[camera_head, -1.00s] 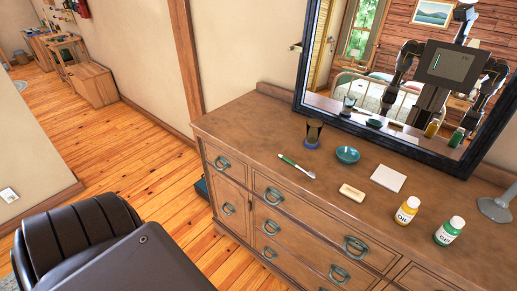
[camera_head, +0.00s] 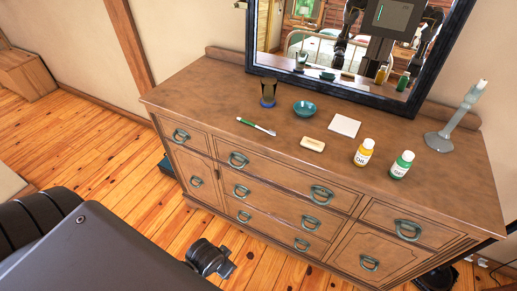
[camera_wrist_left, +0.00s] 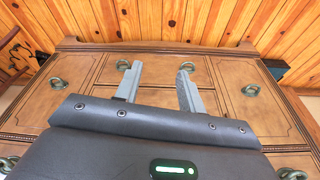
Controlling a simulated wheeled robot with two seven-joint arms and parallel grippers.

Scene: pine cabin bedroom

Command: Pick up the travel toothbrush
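The travel toothbrush (camera_head: 256,126), with a green-and-white handle and a pale head, lies flat on the wooden dresser (camera_head: 208,98) near its front edge. In the left wrist view, my left gripper (camera_wrist_left: 159,78) has its two grey fingers apart with nothing between them. It faces the dresser's drawer front (camera_wrist_left: 215,85); the toothbrush does not show in that view. In the head view a dark part of my left arm shows at the lower left, well apart from the toothbrush. My right gripper shows only as a reflection, too small to read.
Near the toothbrush stand a dark cup on a blue base (camera_head: 268,92), a teal bowl (camera_head: 304,109), a soap bar (camera_head: 313,144) and a white square (camera_head: 344,125). Yellow (camera_head: 364,152) and green (camera_head: 402,165) bottles and a candlestick (camera_head: 455,118) stand right. A mirror (camera_head: 340,84) stands behind.

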